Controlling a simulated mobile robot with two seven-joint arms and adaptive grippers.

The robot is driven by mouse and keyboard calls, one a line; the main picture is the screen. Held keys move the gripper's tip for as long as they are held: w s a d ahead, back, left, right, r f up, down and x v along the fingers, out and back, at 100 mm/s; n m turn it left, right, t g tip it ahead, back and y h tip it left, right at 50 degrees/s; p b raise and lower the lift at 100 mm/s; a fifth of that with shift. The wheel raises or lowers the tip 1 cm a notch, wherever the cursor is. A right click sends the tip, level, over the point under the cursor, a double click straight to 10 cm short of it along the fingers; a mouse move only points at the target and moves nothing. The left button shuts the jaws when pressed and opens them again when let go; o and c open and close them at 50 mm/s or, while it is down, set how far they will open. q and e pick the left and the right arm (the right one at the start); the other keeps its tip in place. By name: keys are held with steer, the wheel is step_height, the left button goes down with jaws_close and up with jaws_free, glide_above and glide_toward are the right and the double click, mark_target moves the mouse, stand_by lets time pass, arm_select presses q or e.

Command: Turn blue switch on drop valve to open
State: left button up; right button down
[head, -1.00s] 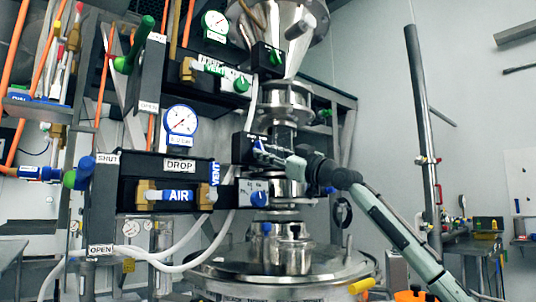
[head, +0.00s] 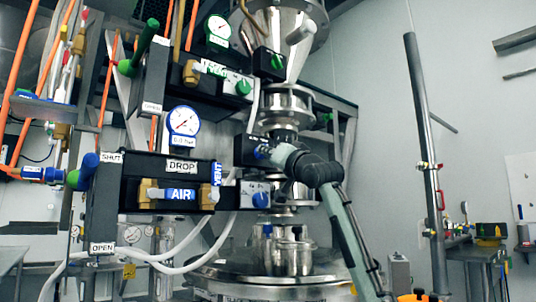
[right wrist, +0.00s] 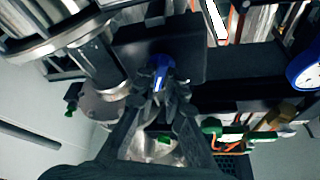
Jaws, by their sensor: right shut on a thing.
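The blue switch (right wrist: 160,68) sits on the face of a black box (right wrist: 190,40) in the right wrist view. My right gripper (right wrist: 162,88) is shut on this switch, its dark fingers on both sides of it. In the head view the black box (head: 242,150) is mounted on the column, and my right gripper (head: 265,153) is at its face. The gripper's wrist hides part of the column, and the switch's angle is hard to read. My left gripper is not in view.
A panel labelled DROP (head: 181,167) is left of the column, with a blue AIR lever (head: 180,194) and a gauge (head: 184,120). A lower blue knob (head: 261,200) is just below my gripper. A green knob (head: 277,62) is above. Free room lies right of the column.

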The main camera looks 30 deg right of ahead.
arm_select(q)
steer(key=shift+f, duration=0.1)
arm_select(e)
steer(key=shift+m+g+h, duration=0.3)
steer(key=shift+m, duration=0.4)
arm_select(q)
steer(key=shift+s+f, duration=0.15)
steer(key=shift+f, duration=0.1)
arm_select(e)
steer(key=shift+w+a, duration=0.1)
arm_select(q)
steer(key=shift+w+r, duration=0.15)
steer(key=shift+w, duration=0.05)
arm_select(e)
steer(key=c, duration=1.6)
jaws_free()
steer(key=shift+f, duration=0.1)
steer(key=v, duration=1.2)
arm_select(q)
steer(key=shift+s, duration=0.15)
